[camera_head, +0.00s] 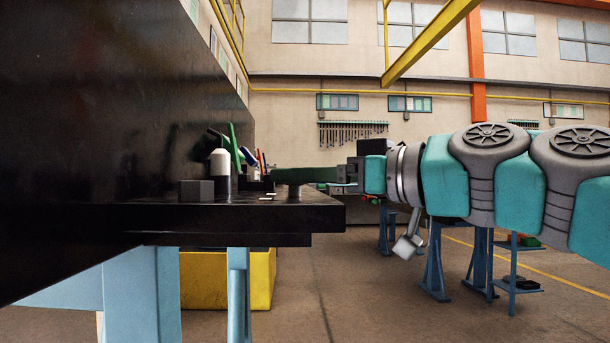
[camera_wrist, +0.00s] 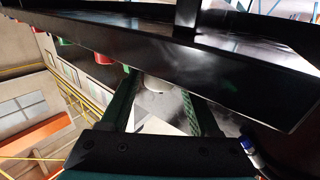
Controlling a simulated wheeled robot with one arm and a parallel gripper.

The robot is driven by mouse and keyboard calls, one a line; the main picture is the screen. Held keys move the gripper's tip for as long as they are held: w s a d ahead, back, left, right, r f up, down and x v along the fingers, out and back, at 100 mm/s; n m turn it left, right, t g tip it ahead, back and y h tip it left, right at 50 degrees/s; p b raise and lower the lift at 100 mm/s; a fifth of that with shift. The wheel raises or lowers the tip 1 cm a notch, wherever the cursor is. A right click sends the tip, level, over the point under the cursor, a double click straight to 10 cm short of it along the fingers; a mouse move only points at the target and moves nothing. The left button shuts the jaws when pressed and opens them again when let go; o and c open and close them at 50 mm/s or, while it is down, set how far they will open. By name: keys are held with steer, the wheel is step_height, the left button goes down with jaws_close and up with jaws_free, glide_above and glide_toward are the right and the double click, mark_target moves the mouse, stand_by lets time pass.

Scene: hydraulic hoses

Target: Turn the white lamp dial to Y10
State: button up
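In the wrist view a rounded white part (camera_wrist: 156,84), possibly the white lamp dial, shows between my fingers below the edge of a black panel. It is partly hidden, and I cannot read any marking or setting on it. My gripper (camera_wrist: 160,85) has its two dark green fingers apart, one on each side of the white part; I cannot tell whether they touch it. In the head view my gripper (camera_head: 280,175) reaches left over the black bench top. No dial can be made out there.
The black panel (camera_wrist: 230,65) crosses the wrist view close to my fingers, with red (camera_wrist: 103,58) and green (camera_wrist: 65,41) parts along it. A white-topped cylinder (camera_head: 220,161) and a dark block (camera_head: 196,191) stand on the bench (camera_head: 250,218). A yellow bin (camera_head: 205,280) is below.

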jaws_close()
steer(key=shift+t, duration=0.3)
steer(key=shift+s+a+f+m+t+h, duration=0.1)
steer(key=shift+a+m+t+h, duration=0.05)
steer(key=shift+m+t+h, duration=0.5)
steer(key=shift+s+m+t+h, duration=0.1)
steer(key=shift+m+t+h, duration=0.7)
steer(key=shift+h, duration=0.25)
steer(key=shift+a+m+t+h+p, duration=0.1)
steer(key=shift+m+t+h+p, duration=0.65)
steer(key=shift+m+h, duration=0.5)
steer(key=shift+a+m+t+h+p, duration=0.1)
steer(key=shift+m+t+h+p, duration=0.6)
steer(key=shift+h, duration=0.85)
steer(key=shift+m+h, duration=0.4)
